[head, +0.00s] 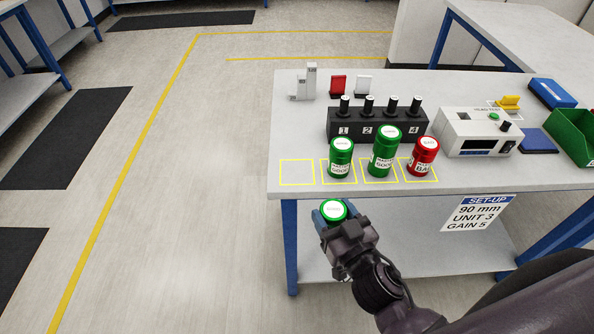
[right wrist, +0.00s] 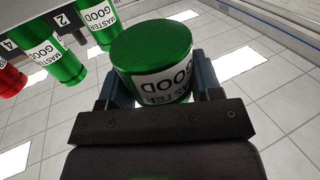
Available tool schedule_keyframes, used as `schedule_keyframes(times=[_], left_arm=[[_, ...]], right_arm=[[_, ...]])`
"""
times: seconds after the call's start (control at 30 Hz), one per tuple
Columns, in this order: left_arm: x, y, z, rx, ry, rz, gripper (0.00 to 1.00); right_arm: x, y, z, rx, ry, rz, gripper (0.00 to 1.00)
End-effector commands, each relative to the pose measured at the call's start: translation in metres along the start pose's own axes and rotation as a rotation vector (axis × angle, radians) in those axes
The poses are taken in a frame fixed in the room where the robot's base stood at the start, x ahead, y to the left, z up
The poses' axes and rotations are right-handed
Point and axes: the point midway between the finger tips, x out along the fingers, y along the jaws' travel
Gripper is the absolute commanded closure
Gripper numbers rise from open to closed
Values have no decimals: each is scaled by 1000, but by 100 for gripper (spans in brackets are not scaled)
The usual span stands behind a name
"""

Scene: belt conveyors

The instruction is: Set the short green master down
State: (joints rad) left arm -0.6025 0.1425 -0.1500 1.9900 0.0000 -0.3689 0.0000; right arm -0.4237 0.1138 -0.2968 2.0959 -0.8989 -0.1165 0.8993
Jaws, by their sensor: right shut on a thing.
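The short green master (head: 333,210) is in my right gripper (head: 333,215), held in front of the table's front edge, at the left part. In the right wrist view the green master (right wrist: 155,60) sits between both fingers of the right gripper (right wrist: 157,85), with its GOOD label upside down in the picture. On the table (head: 300,203) is a row of yellow outlined squares. The leftmost square (head: 297,173) is empty. Two green masters (head: 341,160) (head: 383,155) and a red master (head: 422,158) stand in or at the other squares. My left gripper is not in view.
A black block with several numbered knobs (head: 375,122) stands behind the masters. A white tester box (head: 478,132), a green bin (head: 575,137) and a blue box (head: 552,94) are to the right. Grey step blocks (head: 304,84) stand at the back left. A set-up sign (head: 478,213) hangs at the front edge.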

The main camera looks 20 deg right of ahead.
Motion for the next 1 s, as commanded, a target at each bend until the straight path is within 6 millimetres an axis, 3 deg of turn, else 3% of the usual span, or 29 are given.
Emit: schedule_keyframes(times=[0.43,1.0], left_arm=[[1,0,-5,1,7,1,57],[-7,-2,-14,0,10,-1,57]], right_arm=[[9,0,-2,-1,2,-2,73],[116,0,-2,-3,3,-1,73]])
